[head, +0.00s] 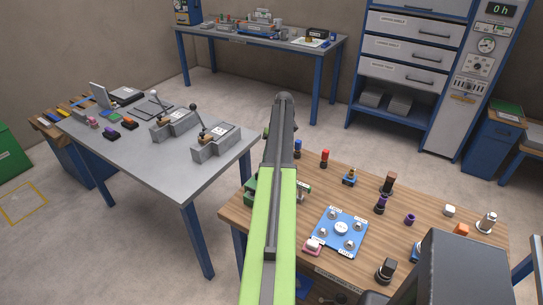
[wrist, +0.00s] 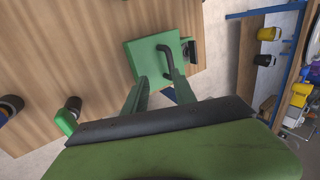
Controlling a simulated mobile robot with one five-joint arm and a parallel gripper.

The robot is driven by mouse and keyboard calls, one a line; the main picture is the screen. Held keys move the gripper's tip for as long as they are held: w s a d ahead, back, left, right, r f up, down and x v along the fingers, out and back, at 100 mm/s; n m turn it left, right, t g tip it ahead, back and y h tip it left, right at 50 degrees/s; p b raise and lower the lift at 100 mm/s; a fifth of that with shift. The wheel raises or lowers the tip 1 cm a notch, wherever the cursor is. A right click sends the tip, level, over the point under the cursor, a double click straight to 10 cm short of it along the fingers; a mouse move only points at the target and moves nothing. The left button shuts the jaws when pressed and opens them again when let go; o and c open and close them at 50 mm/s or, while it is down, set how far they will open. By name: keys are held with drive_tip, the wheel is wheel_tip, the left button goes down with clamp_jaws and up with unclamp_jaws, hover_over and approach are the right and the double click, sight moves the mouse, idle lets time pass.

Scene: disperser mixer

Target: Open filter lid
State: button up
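A green square box with a flat top, which looks like the filter lid (wrist: 140,52), is on the wooden table in the wrist view. A black curved handle (wrist: 166,48) stands on its top. My gripper (wrist: 158,80) is open, with its two green fingers apart at the near edge of the lid. The right finger is close to the handle; I cannot tell whether it touches. Nothing shows between the fingers. In the head view my arm covers most of this spot, and only a green part (head: 250,189) shows at its left.
The wooden table (head: 450,226) holds a blue plate (head: 340,231) with several knobs, and several small coloured pieces. A grey table (head: 165,160) with two lever devices stands to the left. Bare floor lies between it and the back bench (head: 262,45).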

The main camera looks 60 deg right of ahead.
drive_tip(key=w+p+v, duration=0.1)
drive_tip(key=p+v, duration=1.4)
drive_tip(key=v, duration=0.2)
drive_tip(key=shift+s+r, duration=0.25)
drive_tip(key=shift+s, duration=0.25)
